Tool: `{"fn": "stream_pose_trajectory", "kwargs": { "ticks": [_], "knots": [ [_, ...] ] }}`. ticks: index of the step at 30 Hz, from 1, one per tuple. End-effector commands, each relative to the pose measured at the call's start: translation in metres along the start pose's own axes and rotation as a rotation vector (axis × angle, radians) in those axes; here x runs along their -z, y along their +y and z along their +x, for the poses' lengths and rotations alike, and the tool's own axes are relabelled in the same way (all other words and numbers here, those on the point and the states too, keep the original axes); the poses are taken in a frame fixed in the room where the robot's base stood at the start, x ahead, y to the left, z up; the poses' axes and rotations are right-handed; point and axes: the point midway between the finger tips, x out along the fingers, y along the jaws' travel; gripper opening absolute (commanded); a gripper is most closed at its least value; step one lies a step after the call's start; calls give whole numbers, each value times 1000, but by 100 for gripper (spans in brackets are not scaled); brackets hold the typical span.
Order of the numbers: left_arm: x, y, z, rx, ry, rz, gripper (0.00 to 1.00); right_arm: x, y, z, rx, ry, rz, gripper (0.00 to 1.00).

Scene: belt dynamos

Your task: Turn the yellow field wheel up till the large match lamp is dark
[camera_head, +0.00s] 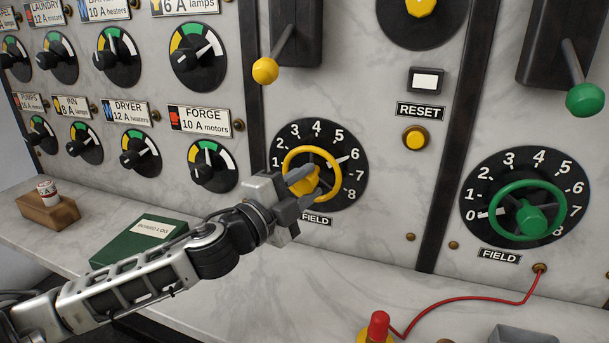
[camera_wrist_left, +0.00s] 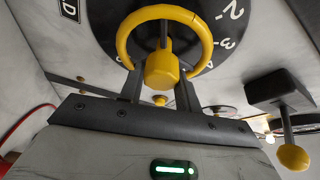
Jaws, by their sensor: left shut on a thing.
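The yellow field wheel (camera_head: 287,158) sits on a black dial (camera_head: 322,134) numbered up to 8, above a FIELD label. The dial's white pointer is at about 6. My left gripper (camera_head: 303,188) is at the wheel's front, shut on its hub. In the left wrist view the two fingers stand either side of the yellow hub (camera_wrist_left: 162,70), inside the rim (camera_wrist_left: 204,48). The fingers hide part of the wheel in the head view. I cannot make out a large match lamp in either view. My right gripper is not in view.
A green field wheel (camera_head: 559,216) is on the right panel, its pointer near 0. A yellow-knobbed lever (camera_head: 265,70) hangs above the yellow dial. A RESET label (camera_head: 420,111) has a yellow button (camera_head: 416,138) below. A green book (camera_head: 140,241) and red cable (camera_head: 470,303) lie on the shelf.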

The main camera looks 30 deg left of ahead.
Motion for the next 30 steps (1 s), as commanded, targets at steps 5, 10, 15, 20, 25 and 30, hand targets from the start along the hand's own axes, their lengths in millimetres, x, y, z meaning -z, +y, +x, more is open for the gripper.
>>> {"fn": "stream_pose_trajectory", "kwargs": {
  "ticks": [5, 10, 15, 20, 25, 30],
  "knots": [
    [0, -2, 0, -3, 0, 21, 11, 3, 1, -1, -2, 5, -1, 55],
    [0, -2, 0, -4, 0, 24, 11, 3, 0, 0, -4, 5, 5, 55],
    [0, -2, 0, -4, 0, 24, 11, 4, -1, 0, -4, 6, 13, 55],
    [0, -2, 0, -4, 0, 23, 55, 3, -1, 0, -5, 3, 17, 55],
    [0, -1, 0, -6, 0, 22, 55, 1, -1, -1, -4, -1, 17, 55],
    [-1, 1, -4, -8, -1, 20, 55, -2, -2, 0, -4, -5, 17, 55]
  ]
}}
